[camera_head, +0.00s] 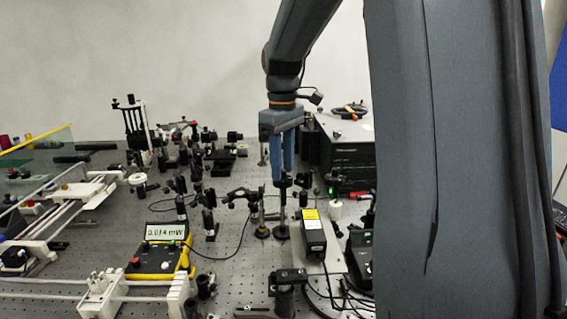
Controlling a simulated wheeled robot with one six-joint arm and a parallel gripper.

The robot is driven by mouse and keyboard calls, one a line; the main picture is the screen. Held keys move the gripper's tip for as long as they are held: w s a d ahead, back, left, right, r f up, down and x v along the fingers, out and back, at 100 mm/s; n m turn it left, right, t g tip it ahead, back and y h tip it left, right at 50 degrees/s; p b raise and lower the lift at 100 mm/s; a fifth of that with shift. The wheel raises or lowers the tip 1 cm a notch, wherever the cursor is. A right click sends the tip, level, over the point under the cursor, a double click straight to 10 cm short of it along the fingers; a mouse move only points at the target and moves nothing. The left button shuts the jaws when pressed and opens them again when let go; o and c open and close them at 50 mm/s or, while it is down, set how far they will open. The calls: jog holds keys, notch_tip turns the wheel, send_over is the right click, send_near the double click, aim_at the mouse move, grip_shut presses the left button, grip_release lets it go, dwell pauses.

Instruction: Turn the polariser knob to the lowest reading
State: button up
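The power meter (158,262), a yellow-edged black box on the bench, reads 0.014 mW on its display (167,232). My gripper (283,178) points straight down at mid-bench, with two blue fingers side by side. The fingertips are at the top of a dark post-mounted optic (281,213), which I take to be the polariser. Its knob is not clearly visible, as the fingers cover that spot. I cannot tell whether the fingers touch or grip it.
A black laser box with a yellow label (313,232) stands just right of the post. Several post-mounted optics (208,213) crowd the left. A large black instrument (343,155) is behind to the right. White rails (60,287) fill the front left. My arm hides the right side.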

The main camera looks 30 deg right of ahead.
aim_at(283, 171)
grip_shut()
jog(key=shift+m+p, duration=0.6)
jog(key=shift+m, duration=0.1)
jog(key=shift+m+p, duration=0.65)
jog(key=shift+m, duration=0.95)
grip_release()
notch_tip(283, 171, up, 8)
jog(key=shift+f+b, duration=0.15)
jog(key=shift+b, duration=0.75)
